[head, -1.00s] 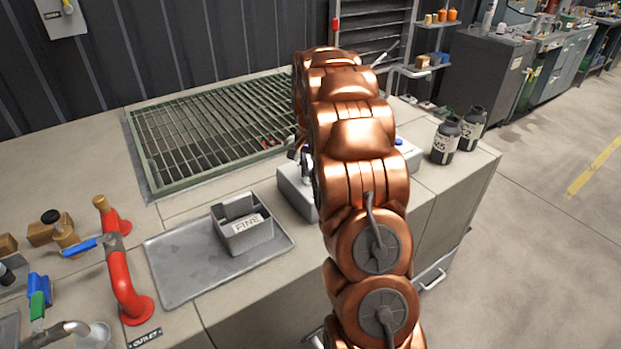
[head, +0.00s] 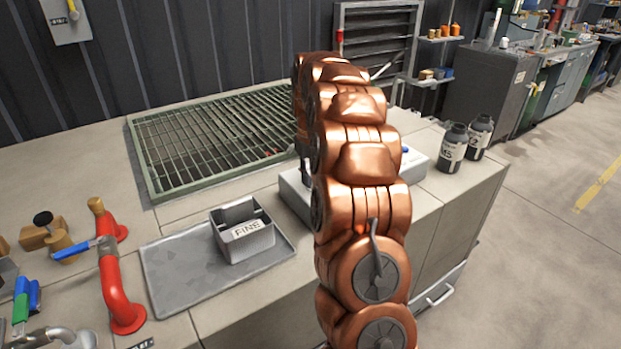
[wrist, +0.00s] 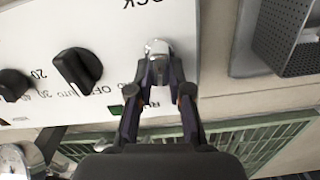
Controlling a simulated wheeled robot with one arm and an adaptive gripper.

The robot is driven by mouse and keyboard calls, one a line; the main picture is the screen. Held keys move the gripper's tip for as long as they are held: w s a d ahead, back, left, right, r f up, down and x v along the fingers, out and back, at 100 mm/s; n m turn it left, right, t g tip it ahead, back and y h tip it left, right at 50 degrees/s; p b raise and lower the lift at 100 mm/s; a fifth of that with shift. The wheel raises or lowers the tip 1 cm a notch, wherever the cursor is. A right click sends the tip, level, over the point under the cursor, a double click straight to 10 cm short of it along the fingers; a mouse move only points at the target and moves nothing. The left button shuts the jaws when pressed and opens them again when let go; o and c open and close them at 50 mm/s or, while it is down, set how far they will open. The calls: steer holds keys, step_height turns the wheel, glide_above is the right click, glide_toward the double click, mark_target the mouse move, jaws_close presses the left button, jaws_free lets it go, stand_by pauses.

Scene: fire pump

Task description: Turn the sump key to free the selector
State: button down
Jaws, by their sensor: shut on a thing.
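In the wrist view a silver, round-topped key (wrist: 157,48) stands on a white panel (wrist: 110,30) with lettering ending in "OCK" above it. My gripper (wrist: 159,72) is shut on this key, a finger on each side of it. Left of it on the panel are a black pointer knob (wrist: 77,70) and a smaller black knob (wrist: 12,85), with "20", "30", "40" and "AUTO" marks around them. I cannot tell which knob is the selector. In the head view my arm hides the gripper and key.
A grey box marked "FINE" (head: 247,232) stands on a metal tray (head: 175,285). A green grating (head: 215,140) lies behind. Red pipes with a blue lever (head: 120,300) are at left. Two dark bottles (head: 453,150) stand right of my arm.

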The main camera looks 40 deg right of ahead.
mark_target(310, 175)
steer(key=shift+n, duration=0.6)
steer(key=shift+a+n, duration=0.1)
steer(key=shift+n, duration=0.2)
steer(key=c, duration=1.1)
jaws_free()
steer(key=shift+r, duration=5.95)
